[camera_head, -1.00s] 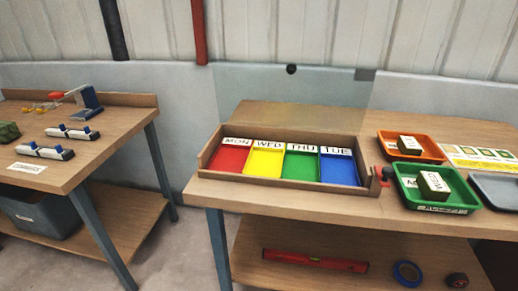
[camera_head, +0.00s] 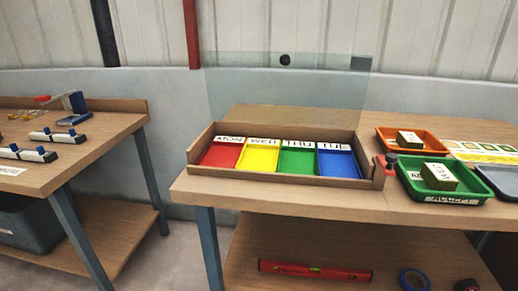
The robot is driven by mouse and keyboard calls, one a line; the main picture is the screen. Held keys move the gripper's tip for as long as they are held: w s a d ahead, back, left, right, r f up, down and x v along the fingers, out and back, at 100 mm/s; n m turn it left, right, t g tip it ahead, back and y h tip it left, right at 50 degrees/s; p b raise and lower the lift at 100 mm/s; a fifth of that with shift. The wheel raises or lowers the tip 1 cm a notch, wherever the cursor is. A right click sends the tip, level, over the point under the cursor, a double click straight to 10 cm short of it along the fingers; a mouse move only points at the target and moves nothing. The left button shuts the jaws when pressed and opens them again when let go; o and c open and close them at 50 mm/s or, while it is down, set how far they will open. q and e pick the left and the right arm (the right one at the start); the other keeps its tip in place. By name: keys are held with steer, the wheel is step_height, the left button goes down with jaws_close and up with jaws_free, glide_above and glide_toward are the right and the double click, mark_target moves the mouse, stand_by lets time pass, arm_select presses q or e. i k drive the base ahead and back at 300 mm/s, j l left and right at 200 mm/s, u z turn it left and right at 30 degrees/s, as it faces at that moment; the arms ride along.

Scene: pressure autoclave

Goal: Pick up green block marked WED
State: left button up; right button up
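Neither of my grippers is in view.
A clear upright panel (camera_head: 290,85) stands behind the sorting box. A red-and-black knob (camera_head: 391,161) sits between box and green tray. A grey tray (camera_head: 502,179) is at the right edge. The lower shelf holds a red level (camera_head: 315,271) and blue tape (camera_head: 414,279).

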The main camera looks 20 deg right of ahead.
mark_target(436, 176)
steer(key=z, duration=1.85)
